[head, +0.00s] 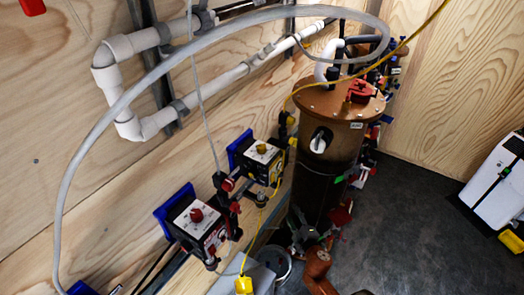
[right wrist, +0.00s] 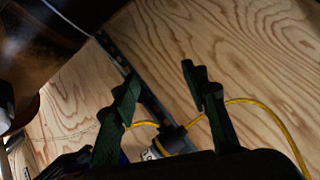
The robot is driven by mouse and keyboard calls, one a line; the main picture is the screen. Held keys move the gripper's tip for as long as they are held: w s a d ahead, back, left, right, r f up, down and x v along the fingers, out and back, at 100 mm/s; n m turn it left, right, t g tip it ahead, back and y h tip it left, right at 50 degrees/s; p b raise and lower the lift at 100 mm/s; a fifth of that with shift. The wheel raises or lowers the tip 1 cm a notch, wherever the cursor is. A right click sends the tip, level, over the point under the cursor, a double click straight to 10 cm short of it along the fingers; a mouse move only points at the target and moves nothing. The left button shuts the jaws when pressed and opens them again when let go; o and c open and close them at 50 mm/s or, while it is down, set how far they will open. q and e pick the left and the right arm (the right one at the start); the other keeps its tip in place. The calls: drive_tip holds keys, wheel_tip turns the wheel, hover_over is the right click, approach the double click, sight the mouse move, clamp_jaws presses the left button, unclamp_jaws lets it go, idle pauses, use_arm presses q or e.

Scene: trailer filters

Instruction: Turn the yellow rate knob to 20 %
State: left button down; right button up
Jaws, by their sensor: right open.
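The yellow rate knob (head: 262,148) sits on top of the farther dosing pump (head: 258,161), a dark box on a blue wall bracket. Its scale is too small to read. In the head view my right gripper (head: 304,236) is dark and hard to make out, low in front of the tank, below and to the right of this pump and apart from the knob. In the right wrist view the gripper (right wrist: 163,84) is open, with nothing between its dark green fingers. The knob does not show clearly there. My left gripper is not in view.
A nearer pump with a red knob (head: 196,214) stands lower left. A brown cylindrical tank (head: 335,125) with valves stands right of the pumps. A yellow cable (right wrist: 240,101) crosses behind the fingers. A grey hose (head: 130,93) loops overhead.

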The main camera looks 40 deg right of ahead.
wheel_tip(320, 180, up, 19)
drive_tip(key=w+a+n+t, duration=0.1)
drive_tip(key=n+t, duration=0.3)
drive_tip(key=n+y, duration=0.4)
drive_tip(key=n, duration=1.8)
approach(264, 151)
drive_tip(key=w, duration=0.4)
drive_tip(key=w+d, duration=0.1)
drive_tip(key=w, duration=0.2)
drive_tip(key=w+p, duration=0.1)
drive_tip(key=w, duration=0.3)
drive_tip(key=shift+w+d+f, duration=0.15)
drive_tip(key=shift+w+d, duration=0.15)
drive_tip(key=shift+d, duration=0.1)
drive_tip(key=shift+c, duration=0.2)
clamp_jaws()
